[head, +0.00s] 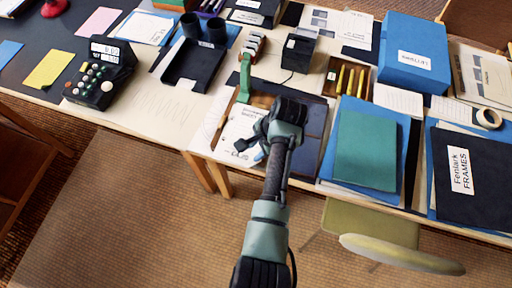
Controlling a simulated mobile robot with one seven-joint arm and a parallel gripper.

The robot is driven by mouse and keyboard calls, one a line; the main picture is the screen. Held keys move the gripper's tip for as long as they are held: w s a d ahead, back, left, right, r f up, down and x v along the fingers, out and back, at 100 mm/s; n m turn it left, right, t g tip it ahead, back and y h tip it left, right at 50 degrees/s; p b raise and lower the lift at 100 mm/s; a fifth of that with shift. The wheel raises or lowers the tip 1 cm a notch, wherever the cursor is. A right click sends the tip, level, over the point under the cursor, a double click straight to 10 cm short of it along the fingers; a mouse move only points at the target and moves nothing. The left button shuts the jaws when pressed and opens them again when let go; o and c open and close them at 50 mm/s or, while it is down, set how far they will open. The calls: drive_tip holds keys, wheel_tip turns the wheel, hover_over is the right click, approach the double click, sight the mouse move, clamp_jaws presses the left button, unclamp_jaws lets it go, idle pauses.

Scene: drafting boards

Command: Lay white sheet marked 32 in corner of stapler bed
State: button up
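A white printed sheet (236,124) lies near the front edge of the table, partly hidden by my gripper (250,149). I cannot read a 32 on it. A green upright tool (245,78), which looks like the stapler, stands just behind the sheet. Brown and dark flat surfaces (312,124) lie beside the sheet to the right; I cannot tell which part is the stapler bed or its corner. My gripper points down over the sheet's lower right part. Its fingertips are small and partly hidden, so whether they are open, or touch the sheet, is unclear.
A green folder (366,148) on blue ones lies to the right, with a black frames folder (470,175) beyond. A blue box (413,55) stands behind. A black tray (194,64) and a calculator (103,82) stand left. A chair (400,254) is in front.

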drive_tip(key=v, duration=1.3)
idle(0.4)
